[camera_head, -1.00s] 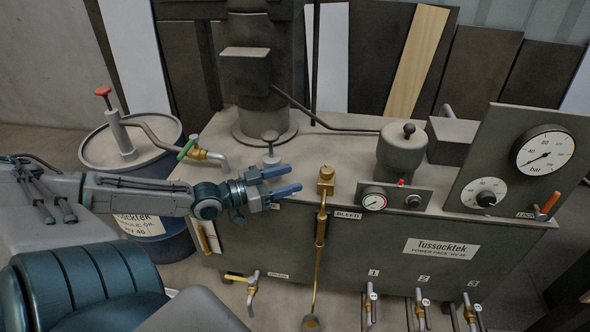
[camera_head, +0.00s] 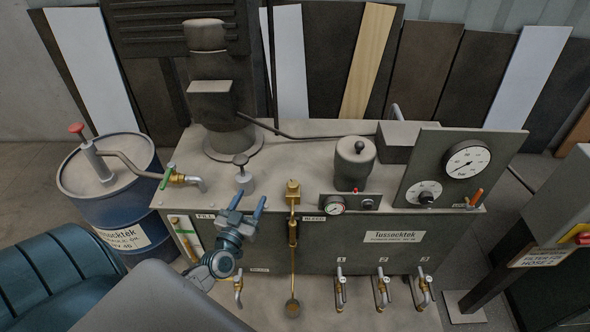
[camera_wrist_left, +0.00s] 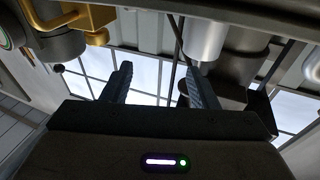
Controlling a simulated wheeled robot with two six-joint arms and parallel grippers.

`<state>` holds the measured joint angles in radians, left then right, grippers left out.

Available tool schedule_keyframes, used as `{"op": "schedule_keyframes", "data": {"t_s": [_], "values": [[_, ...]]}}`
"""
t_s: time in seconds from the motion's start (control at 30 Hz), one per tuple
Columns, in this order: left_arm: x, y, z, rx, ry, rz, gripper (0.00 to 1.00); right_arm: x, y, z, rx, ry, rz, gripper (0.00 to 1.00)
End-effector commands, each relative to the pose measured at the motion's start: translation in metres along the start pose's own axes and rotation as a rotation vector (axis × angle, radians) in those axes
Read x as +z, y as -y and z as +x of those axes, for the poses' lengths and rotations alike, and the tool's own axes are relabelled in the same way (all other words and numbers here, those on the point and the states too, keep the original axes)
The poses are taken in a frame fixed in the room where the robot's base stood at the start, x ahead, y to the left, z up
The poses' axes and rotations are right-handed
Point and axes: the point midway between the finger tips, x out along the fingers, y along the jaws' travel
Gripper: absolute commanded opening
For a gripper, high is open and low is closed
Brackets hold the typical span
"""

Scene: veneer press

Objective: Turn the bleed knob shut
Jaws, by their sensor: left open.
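The bleed valve is a brass fitting (camera_head: 293,190) at the front edge of the power pack's top, beside the label BLEED (camera_head: 314,218). A brass pipe runs down from it to a small cup (camera_head: 293,308). I cannot clearly tell a separate knob on it. My left gripper (camera_head: 248,203) is open and empty, left of the brass fitting and apart from it, its fingers pointing away towards the tank top. In the left wrist view the open fingers (camera_wrist_left: 160,82) have nothing between them, and a brass part (camera_wrist_left: 97,22) shows at upper left. My right gripper is out of view.
A green-handled tap (camera_head: 176,177) and a blue drum (camera_head: 130,198) are to the left. A gauge panel (camera_head: 440,165) is to the right. Several numbered valves (camera_head: 382,288) line the lower front.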

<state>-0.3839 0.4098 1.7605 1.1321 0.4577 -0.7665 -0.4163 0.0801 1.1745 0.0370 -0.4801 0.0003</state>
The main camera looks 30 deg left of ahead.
Motion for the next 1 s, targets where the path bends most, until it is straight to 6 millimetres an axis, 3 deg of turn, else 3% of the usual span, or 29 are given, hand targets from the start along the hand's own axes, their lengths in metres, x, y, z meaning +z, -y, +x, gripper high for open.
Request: {"op": "schedule_keyframes", "data": {"t_s": [0.03, 0.2, 0.4, 0.67, 1.0], "values": [[-0.011, -0.014, -0.001, -0.040, 0.016, -0.014, 0.54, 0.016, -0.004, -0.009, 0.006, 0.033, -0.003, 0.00], [-0.009, -0.060, -0.006, -0.129, 0.076, -0.019, 0.54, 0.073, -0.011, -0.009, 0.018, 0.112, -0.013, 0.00], [-0.009, -0.100, -0.009, -0.175, 0.125, -0.023, 0.54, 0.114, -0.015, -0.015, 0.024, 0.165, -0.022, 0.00], [-0.005, -0.105, 0.006, -0.182, 0.134, -0.021, 0.54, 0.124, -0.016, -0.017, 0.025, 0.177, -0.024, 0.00], [0.003, -0.093, 0.068, -0.182, 0.133, -0.021, 0.54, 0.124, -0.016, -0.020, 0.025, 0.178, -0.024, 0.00]]}}
